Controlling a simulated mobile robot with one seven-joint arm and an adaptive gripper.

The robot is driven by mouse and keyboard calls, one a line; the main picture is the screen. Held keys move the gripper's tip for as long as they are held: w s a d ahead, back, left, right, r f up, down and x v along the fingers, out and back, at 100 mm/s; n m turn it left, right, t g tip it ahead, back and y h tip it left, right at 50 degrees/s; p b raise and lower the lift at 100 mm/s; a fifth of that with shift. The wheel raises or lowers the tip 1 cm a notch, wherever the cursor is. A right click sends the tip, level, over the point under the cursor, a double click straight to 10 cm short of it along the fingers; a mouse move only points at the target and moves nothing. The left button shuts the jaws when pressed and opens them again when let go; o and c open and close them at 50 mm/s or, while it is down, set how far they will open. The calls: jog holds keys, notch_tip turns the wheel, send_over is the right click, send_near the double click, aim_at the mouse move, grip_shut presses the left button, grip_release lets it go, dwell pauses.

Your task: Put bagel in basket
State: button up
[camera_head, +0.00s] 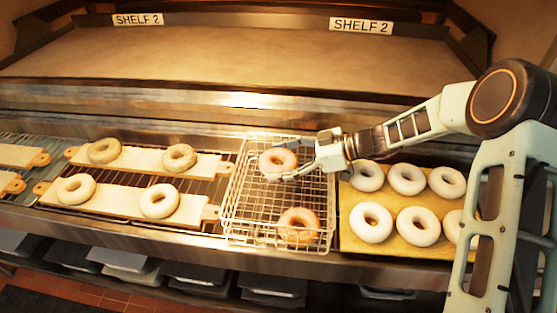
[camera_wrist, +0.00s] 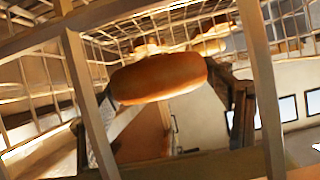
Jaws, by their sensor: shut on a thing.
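A wire basket (camera_head: 265,215) stands in the middle of the counter in the head view. My gripper (camera_head: 290,172) reaches in from the right over the back part of the basket. It is shut on a browned bagel (camera_head: 270,166), which also shows between the two fingers in the wrist view (camera_wrist: 160,77). A second browned bagel (camera_head: 299,219) lies in the front right part of the basket. Wire bars of the basket (camera_wrist: 20,75) show around the held bagel in the wrist view. I cannot tell whether the held bagel touches the basket floor.
A yellow board (camera_head: 396,240) with several pale bagels lies right of the basket, partly behind my arm. Boards (camera_head: 122,200) with pale bagels lie on a rack to the left. A wide oven shelf (camera_head: 240,60) is behind. Dark bins (camera_head: 190,275) stand below the counter.

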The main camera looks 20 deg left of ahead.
jog(key=shift+f+b, duration=0.6)
jog(key=shift+b, duration=0.5)
jog(key=o, duration=1.2)
jog(key=shift+r+p, duration=0.7)
jog(key=shift+p, duration=0.55)
jog(key=shift+d+r, duration=0.15)
jog(key=b+v, duration=0.2)
jog(key=v, duration=0.9)
jog(key=shift+d, duration=0.35)
